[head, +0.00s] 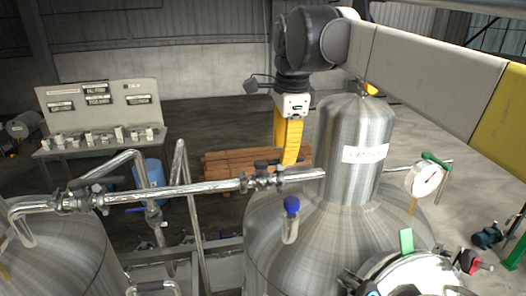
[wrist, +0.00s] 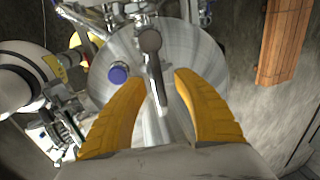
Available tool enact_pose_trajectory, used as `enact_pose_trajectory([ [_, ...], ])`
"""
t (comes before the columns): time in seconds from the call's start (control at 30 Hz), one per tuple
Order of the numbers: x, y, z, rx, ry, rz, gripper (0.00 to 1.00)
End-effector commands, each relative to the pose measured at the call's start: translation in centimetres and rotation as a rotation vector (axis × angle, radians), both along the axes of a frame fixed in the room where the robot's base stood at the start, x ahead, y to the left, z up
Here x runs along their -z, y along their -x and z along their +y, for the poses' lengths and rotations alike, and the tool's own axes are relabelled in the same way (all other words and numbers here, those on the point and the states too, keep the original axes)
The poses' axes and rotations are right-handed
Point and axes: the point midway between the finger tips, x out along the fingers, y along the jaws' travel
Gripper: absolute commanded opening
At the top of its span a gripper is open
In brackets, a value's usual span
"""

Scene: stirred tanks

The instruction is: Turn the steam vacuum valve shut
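No legible label shows which fitting is the steam vacuum valve. A valve with a dark handle (head: 266,164) sits on the shiny horizontal pipe (head: 215,187) left of the domed steel tank. My gripper (head: 289,163) points down with its yellow fingers beside this valve in the head view. In the wrist view my gripper (wrist: 161,77) is open, its two yellow fingers spread apart. A metal pipe or stem (wrist: 156,85) lies between the fingertips, with a rounded grey part (wrist: 150,40) just beyond them. I see no clear contact, and the exact gap cannot be told.
The domed steel tank (head: 345,140) stands close on the right. A blue-capped fitting (head: 291,205) rises near the pipe; a blue cap (wrist: 118,73) shows left of the fingers. A gauge (head: 425,180) is at right. Brown planks (head: 240,165) lie behind on the floor.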

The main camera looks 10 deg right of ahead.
Motion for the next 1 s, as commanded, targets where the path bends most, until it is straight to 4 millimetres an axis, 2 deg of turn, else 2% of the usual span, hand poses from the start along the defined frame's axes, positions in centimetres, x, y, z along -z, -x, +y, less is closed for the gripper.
enact_pose_trajectory([
  [0.2,1.9,-0.4,0.0,0.0,0.0,0.0,0.36],
  [0.47,2.1,-0.4,0.0,0.0,0.0,0.0,0.36],
  [0.5,2.1,-0.4,0.0,0.0,0.0,0.0,0.32],
  [0.57,2.1,-0.4,0.0,0.0,0.0,0.0,0.13],
  [0.6,2.1,-0.4,0.0,0.0,0.0,0.0,0.01],
  [1.0,2.1,-0.4,0.0,0.0,0.0,0.001,0.0],
])
